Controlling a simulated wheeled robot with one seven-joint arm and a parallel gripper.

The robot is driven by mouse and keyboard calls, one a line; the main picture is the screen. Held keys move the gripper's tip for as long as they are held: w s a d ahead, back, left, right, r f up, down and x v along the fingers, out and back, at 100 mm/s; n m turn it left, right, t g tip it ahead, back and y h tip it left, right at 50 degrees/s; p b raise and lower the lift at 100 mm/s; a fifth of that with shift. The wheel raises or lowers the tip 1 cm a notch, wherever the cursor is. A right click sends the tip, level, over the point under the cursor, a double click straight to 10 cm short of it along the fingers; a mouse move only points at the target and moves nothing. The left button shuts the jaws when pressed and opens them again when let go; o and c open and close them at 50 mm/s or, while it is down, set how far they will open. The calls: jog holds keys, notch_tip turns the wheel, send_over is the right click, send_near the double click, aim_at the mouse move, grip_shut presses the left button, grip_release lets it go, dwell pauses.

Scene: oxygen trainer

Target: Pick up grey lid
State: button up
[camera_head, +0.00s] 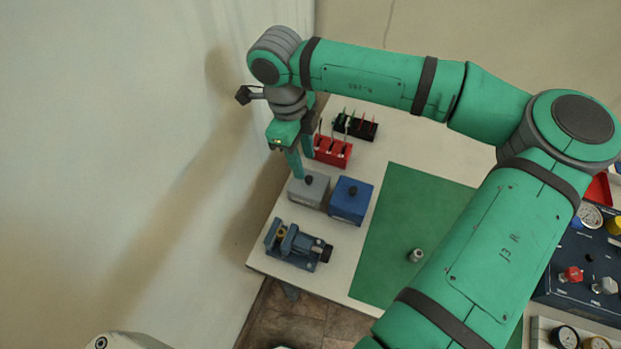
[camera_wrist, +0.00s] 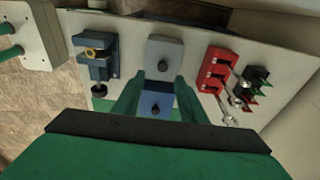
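The grey lid (camera_head: 303,190) with a dark knob sits on a small box at the table's left side. It also shows in the wrist view (camera_wrist: 164,50), just beyond my fingertips. A blue lidded box (camera_head: 350,199) stands to its right, and in the wrist view the blue box (camera_wrist: 156,104) shows between my fingers. My gripper (camera_head: 303,167) is open and points down near the grey lid. In the wrist view its fingers (camera_wrist: 158,80) are spread apart with nothing held between them. The exact height of the fingertips above the lid is hard to tell.
A red rack (camera_head: 334,152) and a black rack (camera_head: 356,126) stand behind the boxes. A blue-grey vise (camera_head: 298,246) stands in front. A green mat (camera_head: 400,230) with a small metal piece (camera_head: 416,255) lies to the right. A wall closes off the left.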

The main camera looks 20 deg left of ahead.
aim_at(309, 178)
jog(key=f, duration=0.4)
jog(key=d+f, duration=0.1)
jog(key=f, duration=0.2)
jog(key=shift+w, duration=0.3)
jog(key=shift+a+f, duration=0.1)
jog(key=shift+f, duration=0.15)
grip_shut()
